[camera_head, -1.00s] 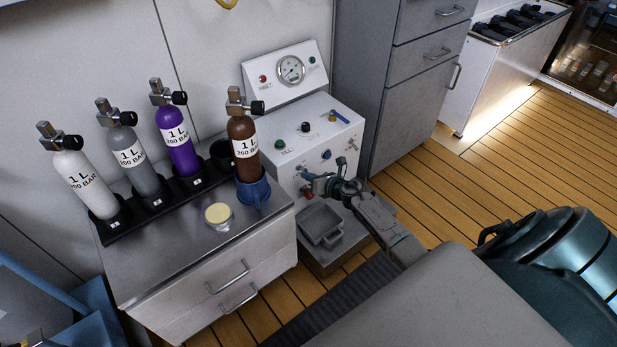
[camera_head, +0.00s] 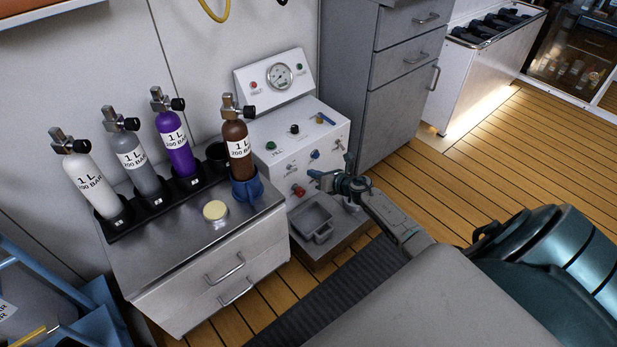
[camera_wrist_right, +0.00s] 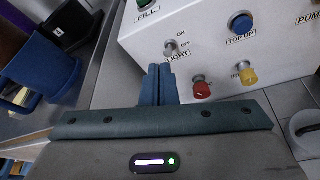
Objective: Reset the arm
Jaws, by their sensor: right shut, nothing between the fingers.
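My right gripper (camera_head: 318,178) is in front of the white fill panel (camera_head: 308,143), with its arm coming in from the right. In the right wrist view its blue fingers (camera_wrist_right: 158,86) are pressed together with nothing between them. They are just below the light toggle switch (camera_wrist_right: 171,47) and left of the red knob (camera_wrist_right: 202,90); I cannot tell whether they touch the panel. My left gripper is not in view.
A grey tray (camera_head: 311,222) sits below the panel. Wooden floor (camera_head: 480,150) is clear at right.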

